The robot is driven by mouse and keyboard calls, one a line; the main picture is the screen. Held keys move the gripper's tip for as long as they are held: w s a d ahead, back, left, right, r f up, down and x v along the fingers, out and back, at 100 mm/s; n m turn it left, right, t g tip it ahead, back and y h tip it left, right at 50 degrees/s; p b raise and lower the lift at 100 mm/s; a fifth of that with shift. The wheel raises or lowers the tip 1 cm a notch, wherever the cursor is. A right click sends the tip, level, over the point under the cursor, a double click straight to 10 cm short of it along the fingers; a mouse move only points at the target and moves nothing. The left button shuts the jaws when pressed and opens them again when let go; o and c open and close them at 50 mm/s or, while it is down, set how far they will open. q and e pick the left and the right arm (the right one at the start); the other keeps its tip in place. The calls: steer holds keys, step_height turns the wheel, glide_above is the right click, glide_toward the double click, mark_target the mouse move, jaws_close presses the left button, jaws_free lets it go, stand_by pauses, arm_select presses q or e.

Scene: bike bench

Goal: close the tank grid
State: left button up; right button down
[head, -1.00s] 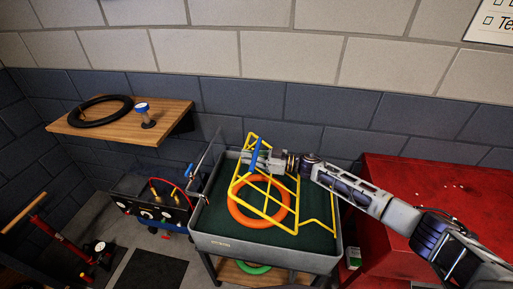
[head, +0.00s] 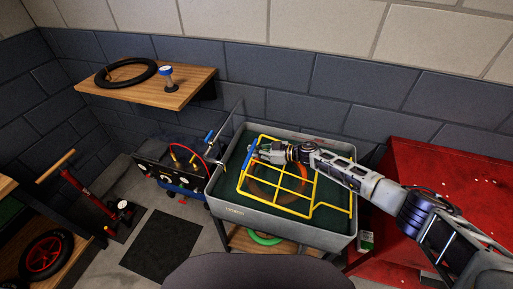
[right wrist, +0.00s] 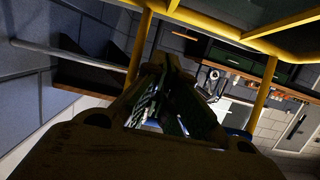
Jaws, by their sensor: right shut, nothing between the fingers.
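The yellow wire tank grid (head: 283,187) spans the grey tank (head: 290,222) in the head view, lying low and nearly flat. I cannot tell whether it rests fully on the rim. Its blue grip (head: 248,161) is on its left side. An orange ring (head: 262,187) shows beneath the bars over the tank's dark green inside. My right gripper (head: 258,153) is shut and empty, beside the blue grip at the grid's far left. In the right wrist view its dark fingers (right wrist: 172,100) are between yellow bars (right wrist: 265,93). My left gripper is out of view.
A wooden shelf (head: 190,92) with a black tire (head: 126,73) is on the wall at left. A red cabinet (head: 425,160) stands right of the tank. A thin upright rod with a blue end (head: 209,136) is at the tank's left edge. A green ring (head: 262,238) lies below.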

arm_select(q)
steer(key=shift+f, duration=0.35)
arm_select(e)
steer(key=shift+a+f, duration=0.1)
steer(key=shift+f, duration=0.75)
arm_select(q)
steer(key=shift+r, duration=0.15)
arm_select(e)
steer(key=shift+r, duration=0.1)
